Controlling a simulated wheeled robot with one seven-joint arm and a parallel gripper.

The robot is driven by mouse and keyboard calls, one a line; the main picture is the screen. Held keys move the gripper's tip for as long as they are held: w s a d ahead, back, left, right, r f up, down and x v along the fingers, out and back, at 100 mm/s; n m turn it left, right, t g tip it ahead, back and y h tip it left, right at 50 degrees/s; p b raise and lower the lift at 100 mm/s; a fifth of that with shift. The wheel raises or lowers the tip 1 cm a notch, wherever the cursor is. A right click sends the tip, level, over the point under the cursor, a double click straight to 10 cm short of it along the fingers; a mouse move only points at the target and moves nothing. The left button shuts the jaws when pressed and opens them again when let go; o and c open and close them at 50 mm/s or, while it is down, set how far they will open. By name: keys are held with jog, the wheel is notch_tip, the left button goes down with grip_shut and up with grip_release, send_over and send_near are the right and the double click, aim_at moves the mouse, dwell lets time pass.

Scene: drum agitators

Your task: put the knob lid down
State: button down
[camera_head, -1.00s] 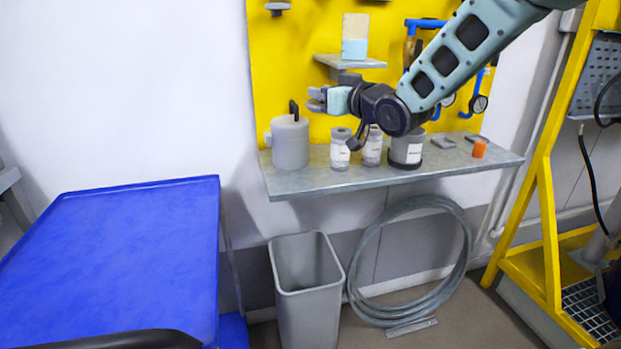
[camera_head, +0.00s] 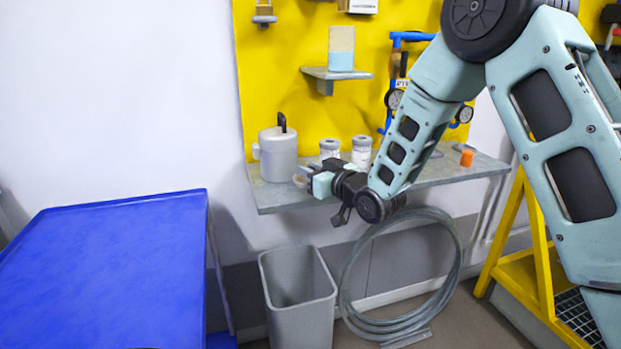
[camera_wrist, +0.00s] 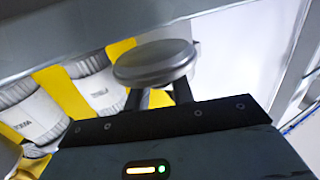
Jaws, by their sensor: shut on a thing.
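The knob lid, a round grey disc (camera_wrist: 155,62), is in my gripper in the wrist view. The two dark fingers are closed on it from below in that picture. In the head view my gripper (camera_head: 309,182) is low, by the front edge of the shelf (camera_head: 445,176). A small part of the lid (camera_head: 301,181) shows at its tips. I cannot tell whether the lid touches the shelf. The grey canister (camera_head: 278,155) with a black handle stands just behind and left of my gripper.
Two labelled jars (camera_head: 361,152) stand on the shelf behind my gripper, and an orange piece (camera_head: 467,158) lies further right. A small upper shelf (camera_head: 337,74) holds a block. Below are a grey bin (camera_head: 298,300) and a coiled hose (camera_head: 450,270). A blue table (camera_head: 110,265) stands left.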

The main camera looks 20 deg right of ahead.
jog(key=shift+f, duration=0.95)
jog(key=shift+f, duration=0.1)
jog(key=c, duration=1.2)
grip_release()
